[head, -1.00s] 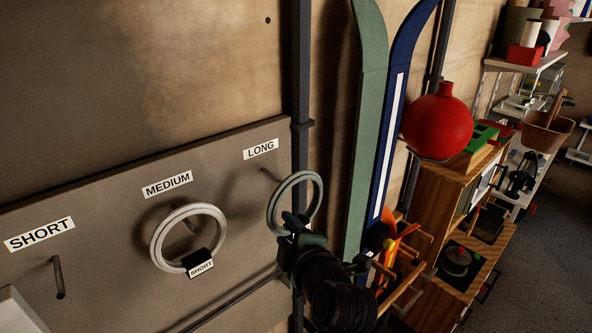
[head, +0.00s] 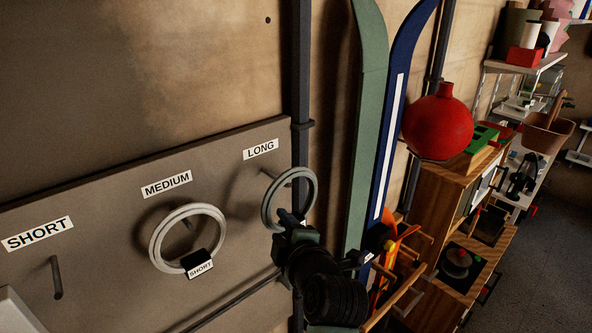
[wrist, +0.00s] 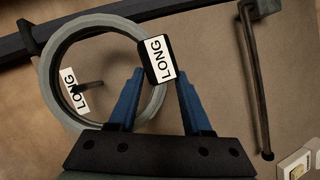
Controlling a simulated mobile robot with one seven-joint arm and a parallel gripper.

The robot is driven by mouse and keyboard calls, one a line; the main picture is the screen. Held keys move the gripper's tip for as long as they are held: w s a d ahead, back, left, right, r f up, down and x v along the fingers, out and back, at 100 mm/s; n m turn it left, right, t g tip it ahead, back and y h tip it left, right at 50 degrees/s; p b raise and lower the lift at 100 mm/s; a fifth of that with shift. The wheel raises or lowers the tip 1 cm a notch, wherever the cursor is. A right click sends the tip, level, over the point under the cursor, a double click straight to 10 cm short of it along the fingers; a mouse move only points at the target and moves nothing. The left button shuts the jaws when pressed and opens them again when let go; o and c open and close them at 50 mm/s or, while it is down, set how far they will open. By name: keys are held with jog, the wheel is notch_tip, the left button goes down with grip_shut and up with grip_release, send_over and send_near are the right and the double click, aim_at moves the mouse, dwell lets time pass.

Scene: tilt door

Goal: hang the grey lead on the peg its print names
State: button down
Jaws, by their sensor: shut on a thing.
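The grey lead (head: 268,214) is a looped ring with a black tag that reads LONG (wrist: 159,59) in the wrist view. My gripper (head: 292,222) is shut on this tag, with a blue finger (wrist: 128,98) on either side. The peg under the LONG label (head: 260,149) is at the upper left of the ring in the head view. In the wrist view that peg (wrist: 88,87) shows inside the ring's opening. I cannot tell whether its tip passes through the ring. The SHORT peg (head: 56,278) is bare.
A paler ring (head: 156,246) tagged SHORT hangs on the peg under the MEDIUM label (head: 167,184). A dark vertical post (head: 300,90), a green ski-like board (head: 367,120) and a blue one (head: 392,150) stand right of the panel. A wooden cabinet (head: 433,210) with a red vase (head: 438,122) is farther right.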

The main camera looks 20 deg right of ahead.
jog(key=shift+w+a+b, duration=0.2)
jog(key=shift+w+b, duration=0.05)
jog(key=shift+w, duration=0.4)
jog(key=shift+w+a+b, duration=0.15)
jog(key=shift+w+b, duration=0.1)
jog(key=shift+w, duration=0.4)
jog(key=shift+w+a+f+b, duration=0.1)
jog(key=shift+w+f+b, duration=0.2)
jog(key=shift+w+b, duration=0.2)
dwell(0.8)
jog(key=shift+f+b, duration=0.3)
jog(key=shift+b, duration=0.2)
dwell(0.8)
jog(key=shift+c, duration=1.7)
grip_release()
jog(key=shift+o, duration=0.4)
jog(key=shift+f, duration=0.1)
jog(key=b+v, duration=0.4)
jog(key=v, duration=0.9)
jog(key=shift+b, duration=0.3)
